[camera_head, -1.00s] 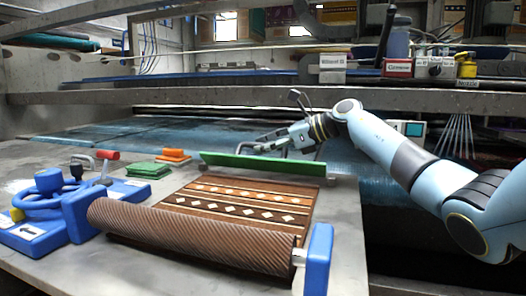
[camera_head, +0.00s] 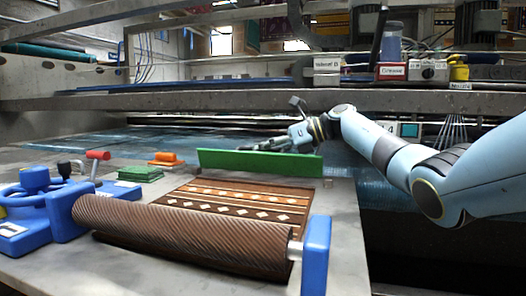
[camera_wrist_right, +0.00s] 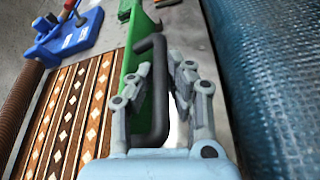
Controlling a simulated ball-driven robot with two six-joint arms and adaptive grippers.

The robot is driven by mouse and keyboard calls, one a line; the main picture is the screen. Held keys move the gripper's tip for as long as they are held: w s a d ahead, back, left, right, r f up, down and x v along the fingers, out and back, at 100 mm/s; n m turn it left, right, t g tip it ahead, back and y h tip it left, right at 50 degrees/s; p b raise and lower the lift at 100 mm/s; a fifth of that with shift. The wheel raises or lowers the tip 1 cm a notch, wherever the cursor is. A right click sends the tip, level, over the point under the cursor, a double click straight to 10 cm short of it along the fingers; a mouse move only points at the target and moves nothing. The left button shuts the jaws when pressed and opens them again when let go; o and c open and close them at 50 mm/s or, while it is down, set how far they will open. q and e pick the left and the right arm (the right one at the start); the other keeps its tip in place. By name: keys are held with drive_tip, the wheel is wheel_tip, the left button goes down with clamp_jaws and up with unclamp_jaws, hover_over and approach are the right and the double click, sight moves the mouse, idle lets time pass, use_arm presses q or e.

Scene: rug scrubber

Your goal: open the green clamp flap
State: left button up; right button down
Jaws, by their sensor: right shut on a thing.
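The green clamp flap (camera_head: 258,163) is a long bar across the far end of the patterned rug (camera_head: 245,203). Its broad face stands steeply up in the head view. In the right wrist view the flap (camera_wrist_right: 126,62) runs lengthwise at left of centre, with a dark grey bent handle (camera_wrist_right: 157,100) on its far side. My right gripper (camera_head: 275,143) is behind the flap, its fingertips partly hidden by it. In the right wrist view my right gripper's fingers (camera_wrist_right: 165,75) lie on either side of the handle, shut on it. My left gripper is not in view.
A brown ribbed roller (camera_head: 180,235) lies across the rug's near end, between blue end blocks (camera_head: 317,255). Green pads (camera_head: 140,174), an orange block (camera_head: 165,158) and a red-handled tool (camera_head: 98,156) sit at left. A horizontal beam (camera_head: 200,104) runs behind my right arm.

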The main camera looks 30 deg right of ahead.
drive_tip(key=c, duration=1.3)
unclamp_jaws()
wheel_tip(320, 180, up, 10)
drive_tip(key=shift+f, duration=0.1)
